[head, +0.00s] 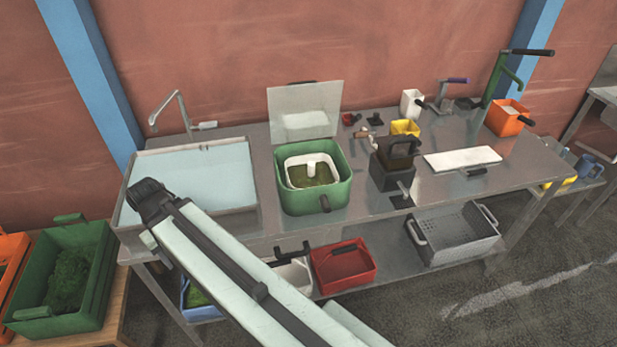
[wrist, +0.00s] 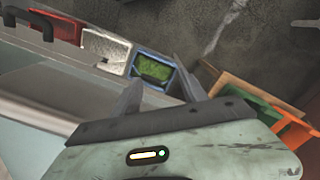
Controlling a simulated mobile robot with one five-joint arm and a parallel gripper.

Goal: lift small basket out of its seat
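Neither candidate shows there.
A sink (head: 190,180) with a tap fills the bench's left end. A clear upright lid (head: 305,112) stands behind the tub. A white board (head: 463,159) lies at right. Red (head: 343,267) and grey (head: 457,236) bins sit on the lower shelf. Green crate (head: 65,275) stands at far left.

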